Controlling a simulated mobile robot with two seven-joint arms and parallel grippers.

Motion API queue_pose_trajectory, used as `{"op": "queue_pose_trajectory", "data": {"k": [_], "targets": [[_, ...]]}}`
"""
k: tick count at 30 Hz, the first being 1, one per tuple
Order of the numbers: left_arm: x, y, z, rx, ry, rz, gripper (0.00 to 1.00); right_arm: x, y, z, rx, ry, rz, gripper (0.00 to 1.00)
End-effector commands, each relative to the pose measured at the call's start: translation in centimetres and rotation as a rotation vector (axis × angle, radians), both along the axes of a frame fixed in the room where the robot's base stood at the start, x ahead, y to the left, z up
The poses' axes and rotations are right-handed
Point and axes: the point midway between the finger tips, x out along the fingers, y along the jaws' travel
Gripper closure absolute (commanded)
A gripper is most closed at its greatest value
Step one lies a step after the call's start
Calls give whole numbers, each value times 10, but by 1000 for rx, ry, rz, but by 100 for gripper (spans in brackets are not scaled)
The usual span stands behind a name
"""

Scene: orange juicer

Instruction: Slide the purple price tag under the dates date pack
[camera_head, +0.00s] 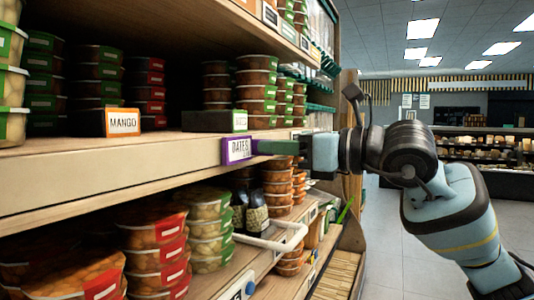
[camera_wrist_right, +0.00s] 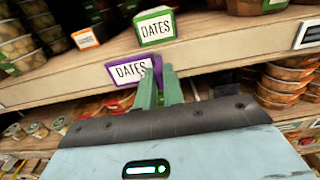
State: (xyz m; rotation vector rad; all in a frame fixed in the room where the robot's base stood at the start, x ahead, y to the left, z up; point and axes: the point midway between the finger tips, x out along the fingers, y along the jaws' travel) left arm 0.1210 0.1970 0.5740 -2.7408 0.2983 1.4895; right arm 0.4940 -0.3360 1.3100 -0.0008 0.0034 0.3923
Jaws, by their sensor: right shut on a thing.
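The purple price tag (camera_head: 238,150) reads DATES and is upright at the front edge of the middle shelf. It also shows in the right wrist view (camera_wrist_right: 129,72). My right gripper (camera_head: 268,147) is shut on the tag's right end with its green fingers. A green-edged DATES sign (camera_head: 215,121) stands on the shelf just above the tag; it shows in the right wrist view too (camera_wrist_right: 155,26). Behind it are stacks of brown packs with green labels (camera_head: 257,92), likely the dates. Whether the tag touches the shelf edge is unclear. My left gripper is out of view.
An orange MANGO sign (camera_head: 120,122) stands on the same shelf to the left. The lower shelf holds stacked tubs (camera_head: 155,245), dark jars (camera_head: 257,212) and a white curved rail (camera_head: 270,240). Open floor (camera_head: 385,245) lies to the right.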

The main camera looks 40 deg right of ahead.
Motion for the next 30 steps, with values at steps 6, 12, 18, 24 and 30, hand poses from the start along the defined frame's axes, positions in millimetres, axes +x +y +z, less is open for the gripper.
{"op": "queue_pose_trajectory", "data": {"k": [6, 12, 18, 24, 30], "targets": [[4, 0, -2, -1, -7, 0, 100, 14, -34, 0, 3, -1, -3, 100], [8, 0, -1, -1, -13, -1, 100, 15, -38, 1, 2, -5, 0, 100], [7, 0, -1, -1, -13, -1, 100, 15, -37, 1, 1, -5, 0, 87], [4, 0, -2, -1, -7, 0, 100, 15, -37, 1, 1, -5, 0, 69], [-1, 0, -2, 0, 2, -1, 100, 15, -37, 1, 1, -4, 0, 69]]}}
